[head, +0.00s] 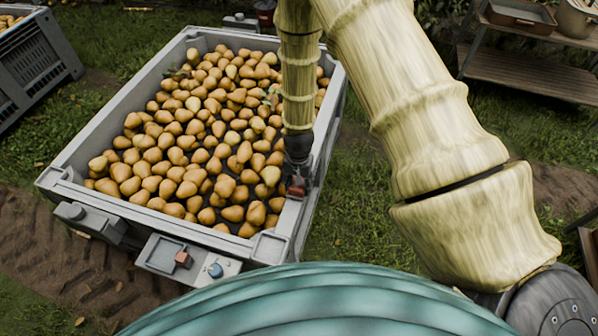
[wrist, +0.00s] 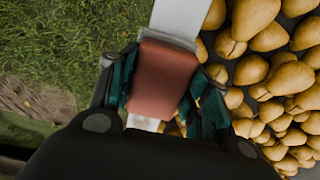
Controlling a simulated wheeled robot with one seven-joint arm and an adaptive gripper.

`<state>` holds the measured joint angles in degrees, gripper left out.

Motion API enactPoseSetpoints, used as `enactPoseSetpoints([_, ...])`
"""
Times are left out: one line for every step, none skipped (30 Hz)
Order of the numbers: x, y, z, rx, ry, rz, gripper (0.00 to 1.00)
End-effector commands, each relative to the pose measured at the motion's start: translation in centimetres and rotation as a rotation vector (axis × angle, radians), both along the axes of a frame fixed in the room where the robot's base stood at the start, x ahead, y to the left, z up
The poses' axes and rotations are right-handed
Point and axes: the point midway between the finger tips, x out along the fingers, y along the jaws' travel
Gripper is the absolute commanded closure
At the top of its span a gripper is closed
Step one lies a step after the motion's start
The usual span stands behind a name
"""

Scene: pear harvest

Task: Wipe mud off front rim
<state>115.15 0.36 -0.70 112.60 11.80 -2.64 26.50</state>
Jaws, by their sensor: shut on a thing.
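My gripper (head: 297,170) is at the right side of the large grey pear bin (head: 110,110), near its front right corner. It is shut on a reddish-brown block (wrist: 163,80), which also shows small and dark red in the head view (head: 296,188). In the wrist view, the dark green-padded fingers (wrist: 160,92) grip the block from both sides. The block lies across the pale right rim (wrist: 181,18); whether it touches the rim I cannot tell. The front rim (head: 150,213) runs along the bin's near side. I cannot make out mud on it.
Pears (head: 190,140) fill the bin beside my gripper. A side tray with a small brown block (head: 183,259) and a blue knob (head: 215,270) juts from the bin's front. Another grey crate (head: 35,65) stands at left, a wooden shelf (head: 525,72) at right. Grass lies right of the bin.

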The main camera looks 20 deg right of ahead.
Motion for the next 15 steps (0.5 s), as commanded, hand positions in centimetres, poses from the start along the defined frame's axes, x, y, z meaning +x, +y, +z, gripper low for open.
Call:
enactPoseSetpoints([0.0,0.0,0.5,0.000,0.000,0.000,0.75])
enactPoseSetpoints([0.0,0.0,0.6,0.001,0.001,0.000,0.75])
enactPoseSetpoints([0.2,0.0,2.0,0.000,-0.004,0.001,0.75])
enactPoseSetpoints([0.1,0.1,2.3,0.000,-0.001,0.002,0.75])
enactPoseSetpoints([0.1,0.2,2.4,0.000,0.000,0.003,0.75])
enactPoseSetpoints([0.1,0.2,2.7,0.000,0.000,0.004,0.75])
enactPoseSetpoints([0.1,0.3,3.0,0.000,0.000,0.005,0.75])
enactPoseSetpoints([0.1,0.3,3.3,0.000,0.000,0.005,0.75])
enactPoseSetpoints([0.1,0.3,3.7,0.000,0.000,0.005,0.75])
enactPoseSetpoints([0.1,0.3,3.9,0.000,0.000,0.005,0.75])
enactPoseSetpoints([0.1,0.3,4.2,0.000,0.000,0.005,0.75])
enactPoseSetpoints([0.1,0.2,4.6,0.000,0.000,0.004,0.75])
enactPoseSetpoints([0.1,0.2,4.9,-0.001,-0.001,0.004,0.75])
enactPoseSetpoints([0.1,0.2,5.1,-0.001,-0.001,0.003,0.75])
enactPoseSetpoints([0.1,0.1,5.5,-0.001,-0.001,0.003,0.75])
